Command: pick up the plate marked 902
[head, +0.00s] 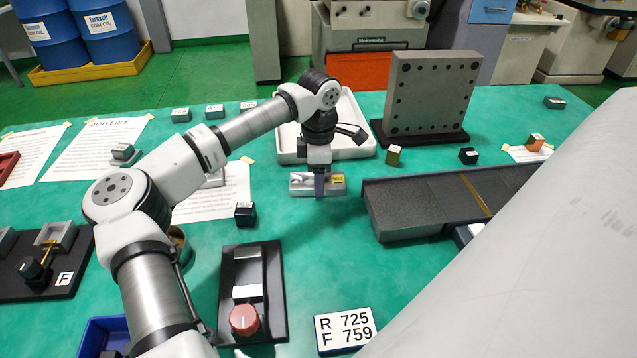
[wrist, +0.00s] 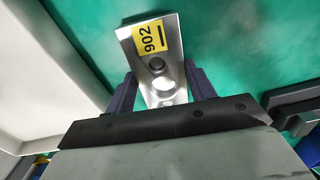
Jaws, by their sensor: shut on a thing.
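The plate marked 902 (wrist: 168,77) is a silver metal block with round holes and a yellow label reading 902 in the wrist view. In the head view the plate (head: 301,188) is near the middle of the green table, in front of the white tray. My gripper (wrist: 160,84) has its two dark fingers on either side of the plate and is shut on it. In the head view my gripper (head: 319,186) points straight down at the plate. I cannot tell whether the plate is on the table or just above it.
A white tray (head: 352,147) is right behind my gripper. A grey drilled block (head: 432,93) stands at the back right. A black fixture with a red knob (head: 228,278) is in front.

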